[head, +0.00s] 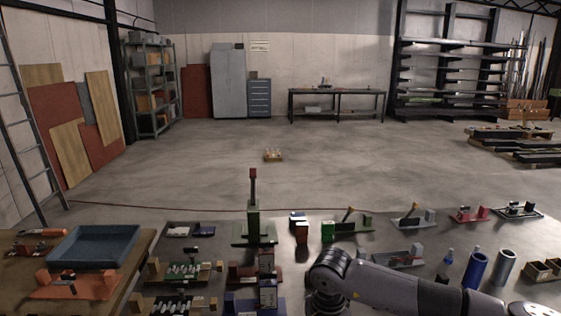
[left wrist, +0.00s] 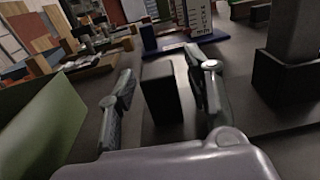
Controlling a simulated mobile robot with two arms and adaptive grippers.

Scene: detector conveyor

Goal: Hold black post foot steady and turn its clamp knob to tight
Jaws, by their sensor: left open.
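My left gripper (left wrist: 162,95) is open in the left wrist view, with one finger on each side of an upright black block (left wrist: 160,90). A gap shows between the left finger and the block; the right finger is close to it, and I cannot tell whether it touches. This block may be the black post foot, but I cannot be sure. Another dark block with a thick post (left wrist: 290,65) stands at the right of that view. I cannot make out a clamp knob.
In the left wrist view a green panel (left wrist: 45,125) is at the left and a blue base (left wrist: 160,45) lies beyond the block.

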